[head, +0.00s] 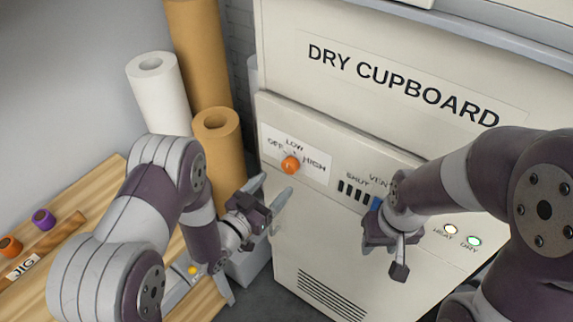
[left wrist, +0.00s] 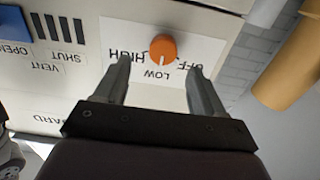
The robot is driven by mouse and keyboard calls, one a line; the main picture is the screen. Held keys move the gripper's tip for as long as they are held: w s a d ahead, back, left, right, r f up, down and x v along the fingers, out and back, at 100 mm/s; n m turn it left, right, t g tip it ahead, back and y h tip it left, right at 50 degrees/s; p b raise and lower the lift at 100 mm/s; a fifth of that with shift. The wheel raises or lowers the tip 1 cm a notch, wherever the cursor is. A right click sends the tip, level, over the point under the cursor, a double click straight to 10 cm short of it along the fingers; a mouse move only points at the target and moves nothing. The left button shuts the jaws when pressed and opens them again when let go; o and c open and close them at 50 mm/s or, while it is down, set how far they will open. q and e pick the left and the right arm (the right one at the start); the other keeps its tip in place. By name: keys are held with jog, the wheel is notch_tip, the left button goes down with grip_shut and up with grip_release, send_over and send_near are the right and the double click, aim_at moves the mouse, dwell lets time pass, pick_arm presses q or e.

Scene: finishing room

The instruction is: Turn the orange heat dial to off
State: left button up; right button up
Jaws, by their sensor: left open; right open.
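The orange heat dial (head: 290,165) is on a white label plate on the dry cupboard's front, marked OFF, LOW and HIGH. In the left wrist view the dial (left wrist: 163,47) appears upside down, and its white mark points to LOW. My left gripper (head: 275,188) is open and empty, in front of the panel and just below the dial in the head view. In the left wrist view the dial lies just beyond the gap between its fingertips (left wrist: 158,66), apart from both. My right gripper (head: 399,262) is open in front of the cupboard, further right.
The vent slots (head: 353,191) and a blue slider (head: 376,203) are right of the dial, partly behind my right arm. HEAT and DRY lamps (head: 473,241) are further right. Paper rolls (head: 217,140) stand left of the cupboard. A wooden bench (head: 108,182) is at left.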

aim_at(288, 169)
pick_arm(q)
jog(key=x, duration=0.3)
jog(key=p+x, duration=0.1)
jog(key=x, duration=0.2)
jog(key=shift+w+a+f, duration=0.1)
jog(key=shift+w+a, duration=0.1)
jog(key=shift+w+d, duration=0.2)
jog(key=shift+d, duration=0.1)
pick_arm(e)
jog(key=shift+w+r, duration=0.2)
jog(key=shift+r, duration=0.75)
pick_arm(q)
jog(key=shift+w, duration=0.1)
jog(key=c, duration=1.1)
jog(key=shift+o, duration=0.2)
pick_arm(e)
jog(key=shift+w, duration=0.1)
